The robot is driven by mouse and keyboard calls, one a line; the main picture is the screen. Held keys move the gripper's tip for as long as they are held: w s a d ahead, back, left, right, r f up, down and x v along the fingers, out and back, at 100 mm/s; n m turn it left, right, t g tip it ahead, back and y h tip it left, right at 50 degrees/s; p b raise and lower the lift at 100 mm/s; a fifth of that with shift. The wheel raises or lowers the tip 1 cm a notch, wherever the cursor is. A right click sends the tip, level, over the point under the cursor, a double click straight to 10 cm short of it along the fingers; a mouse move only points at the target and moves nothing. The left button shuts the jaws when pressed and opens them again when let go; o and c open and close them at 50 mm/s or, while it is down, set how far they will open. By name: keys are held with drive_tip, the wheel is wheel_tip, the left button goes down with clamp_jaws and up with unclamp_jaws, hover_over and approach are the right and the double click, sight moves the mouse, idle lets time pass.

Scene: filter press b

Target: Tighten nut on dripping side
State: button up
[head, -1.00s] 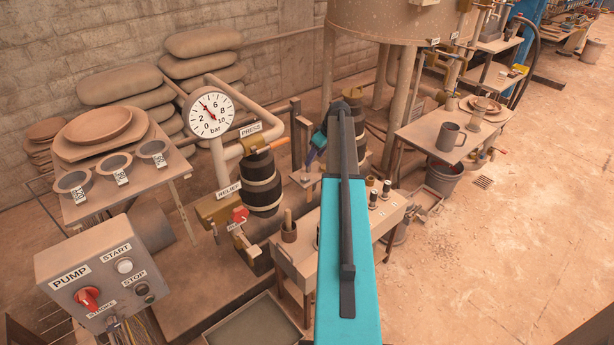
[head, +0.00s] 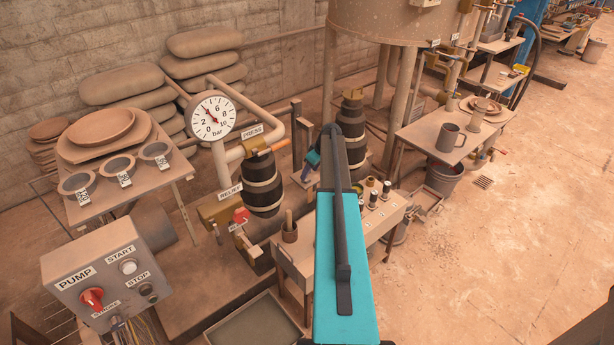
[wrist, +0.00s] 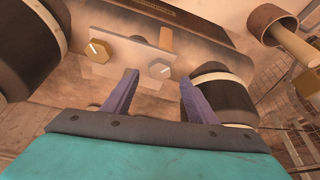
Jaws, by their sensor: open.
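In the wrist view, a brass hex nut (wrist: 97,51) sits on the left of a pale plate (wrist: 122,45), and a grey hex nut (wrist: 160,68) sits on its right. Each nut carries a white line. My gripper (wrist: 158,76) is open, with its two purple fingers apart and empty. The grey nut shows between and just beyond the fingertips; I cannot tell how far apart they are in depth. No drip is visible at either nut. In the head view, my gripper (head: 309,166) is small and partly hidden by my arm, and the nuts cannot be made out.
Dark banded barrels flank the plate, one (wrist: 220,92) close by the right finger. The head view shows a pressure gauge (head: 212,118), a pump box (head: 105,275) and a small bench (head: 300,255) near my arm.

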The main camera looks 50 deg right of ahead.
sight(308, 179)
drive_tip(key=shift+p+x, duration=0.3)
drive_tip(key=shift+x, duration=1.75)
drive_tip(key=shift+c, duration=0.4)
